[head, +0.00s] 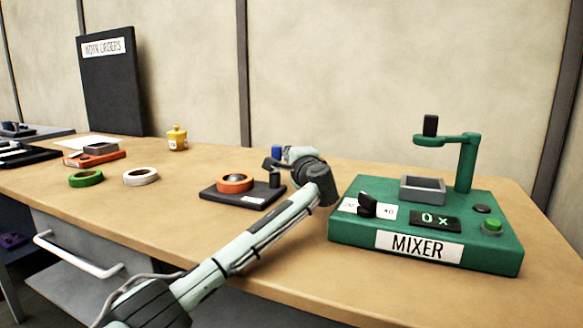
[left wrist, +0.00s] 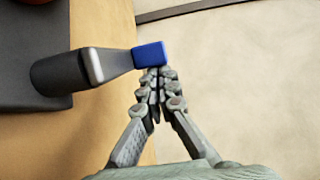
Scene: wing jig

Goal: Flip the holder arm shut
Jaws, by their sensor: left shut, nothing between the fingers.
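The holder is a dark flat base (head: 222,196) with an orange ring-shaped piece (head: 235,183) on it and a dark post (head: 275,179) at its right end. Its holder arm (left wrist: 112,62) is dark with a blue tip (left wrist: 149,54); the blue tip also shows in the head view (head: 277,152). In the head view the arm stands up above the post, partly hidden by my gripper. My left gripper (head: 271,163) is shut and empty. In the left wrist view its fingertips (left wrist: 156,74) are right at the blue tip; I cannot tell whether they touch. My right gripper is out of view.
A green mixer (head: 350,230) with a raised arm stands to the right of my left arm. The table front between tape and holder is clear.

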